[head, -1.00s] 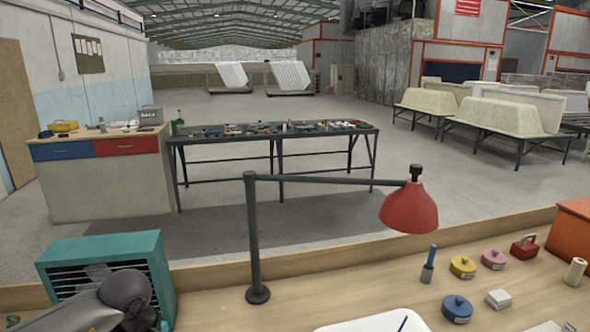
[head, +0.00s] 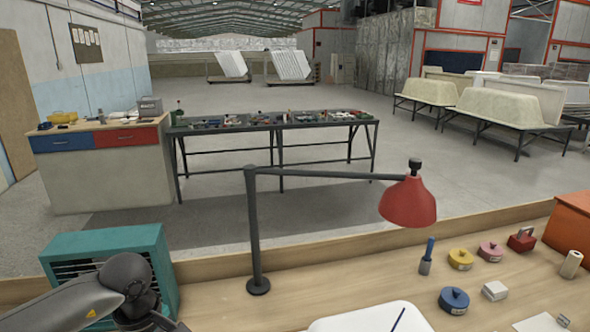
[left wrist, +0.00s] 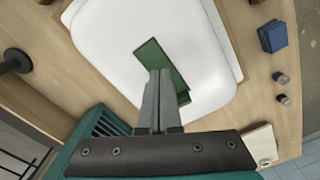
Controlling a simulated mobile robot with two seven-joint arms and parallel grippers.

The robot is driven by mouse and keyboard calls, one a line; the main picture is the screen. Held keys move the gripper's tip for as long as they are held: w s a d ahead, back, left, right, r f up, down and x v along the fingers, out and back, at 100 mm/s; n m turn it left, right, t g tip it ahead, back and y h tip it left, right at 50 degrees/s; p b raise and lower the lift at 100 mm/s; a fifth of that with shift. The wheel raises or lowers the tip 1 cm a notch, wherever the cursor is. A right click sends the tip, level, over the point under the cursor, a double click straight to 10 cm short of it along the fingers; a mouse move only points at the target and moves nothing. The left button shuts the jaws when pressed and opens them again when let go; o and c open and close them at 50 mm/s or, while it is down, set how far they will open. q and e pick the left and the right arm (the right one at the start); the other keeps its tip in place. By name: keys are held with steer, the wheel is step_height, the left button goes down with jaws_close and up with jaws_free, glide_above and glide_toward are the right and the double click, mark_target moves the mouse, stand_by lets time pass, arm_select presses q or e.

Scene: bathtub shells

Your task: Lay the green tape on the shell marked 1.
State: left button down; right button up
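A white, round-cornered shell (head: 365,320) shows at the bottom edge of the head view, partly cut off, with a thin dark blue line on it. It fills the middle of the left wrist view (left wrist: 100,35). I cannot read a mark 1 on it. The green tape (left wrist: 164,66) is a dark green strip slanting across the white shell at my left fingertips. My left gripper (left wrist: 159,74) looks shut on it, over the shell. The fingers hide part of the strip, and I cannot tell whether it touches the shell. My right gripper is in neither view.
A red lamp (head: 408,203) on a dark post (head: 254,230) hangs over the bench. A teal box (head: 105,260) stands at left. Yellow (head: 460,258), pink (head: 490,251) and blue (head: 454,300) round tins and a blue-handled tool (head: 427,256) stand right of the shell.

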arm_select(q)
steer(key=shift+r+p, duration=1.25)
steer(key=shift+r, duration=1.1)
steer(key=shift+f, duration=0.1)
